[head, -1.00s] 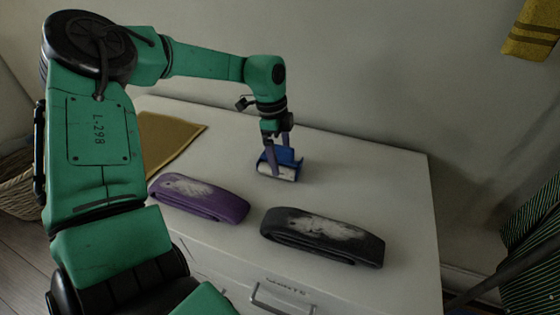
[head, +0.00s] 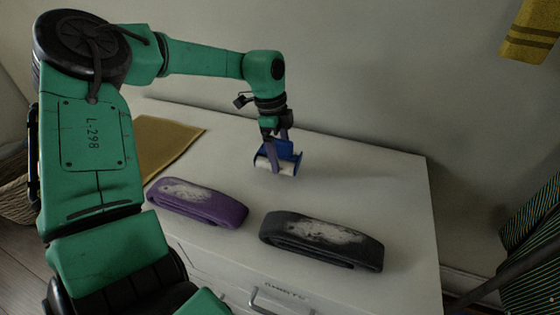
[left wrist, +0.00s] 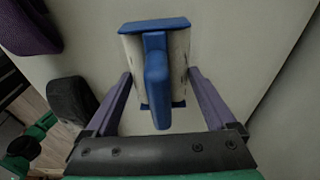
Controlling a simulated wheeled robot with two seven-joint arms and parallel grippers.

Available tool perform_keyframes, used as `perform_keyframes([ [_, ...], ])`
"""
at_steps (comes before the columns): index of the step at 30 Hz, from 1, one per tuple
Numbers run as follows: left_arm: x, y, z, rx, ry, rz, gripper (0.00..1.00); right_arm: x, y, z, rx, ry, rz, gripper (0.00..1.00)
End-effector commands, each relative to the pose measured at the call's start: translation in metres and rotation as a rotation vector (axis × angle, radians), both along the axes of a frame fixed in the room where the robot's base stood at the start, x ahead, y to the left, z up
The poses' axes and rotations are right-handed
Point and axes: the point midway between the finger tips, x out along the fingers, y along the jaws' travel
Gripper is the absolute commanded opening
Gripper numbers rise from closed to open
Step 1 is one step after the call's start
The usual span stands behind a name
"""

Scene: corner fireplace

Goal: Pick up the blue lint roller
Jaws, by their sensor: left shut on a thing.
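The blue lint roller (head: 287,155) has a blue handle and frame around a white roll. It is near the back of the white cabinet top (head: 350,185), and I cannot tell how far it is above the surface. My left gripper (head: 275,150) comes down on it from above and is shut on it. In the left wrist view the lint roller (left wrist: 156,75) is between the two purple-grey fingers (left wrist: 162,95), with its blue handle pointing towards the camera. My right gripper is not in view.
A folded purple belt (head: 198,203) and a folded black belt (head: 322,240), both with pale patches, lie in front of the roller. A mustard cloth (head: 165,143) lies at the left. The cabinet's right side is clear. A striped cloth (head: 535,240) is at the far right.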

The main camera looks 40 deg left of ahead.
Motion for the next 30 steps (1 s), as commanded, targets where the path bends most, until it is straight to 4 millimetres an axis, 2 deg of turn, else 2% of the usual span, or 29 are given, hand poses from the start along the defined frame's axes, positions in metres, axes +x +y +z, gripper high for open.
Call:
perform_keyframes([
  [9,0.001,0.001,0.104,0.004,-0.005,0.001,0.28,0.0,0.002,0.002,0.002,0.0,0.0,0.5],
  [12,0.001,0.0,0.133,0.004,-0.004,0.001,0.28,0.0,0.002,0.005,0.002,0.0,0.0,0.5],
  [15,0.001,0.0,0.153,0.002,-0.002,0.0,0.28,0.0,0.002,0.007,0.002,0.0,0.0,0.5],
  [20,0.0,0.0,0.168,0.0,0.0,0.0,0.28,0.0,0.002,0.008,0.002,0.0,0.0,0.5],
  [28,0.0,0.0,0.169,0.0,0.001,-0.001,0.28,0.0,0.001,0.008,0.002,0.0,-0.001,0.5],
  [29,0.0,0.0,0.169,0.0,0.001,-0.001,0.78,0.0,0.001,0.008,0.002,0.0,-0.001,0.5],
  [30,0.0,0.0,0.169,0.0,0.001,-0.001,0.62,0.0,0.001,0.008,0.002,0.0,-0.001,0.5],
])
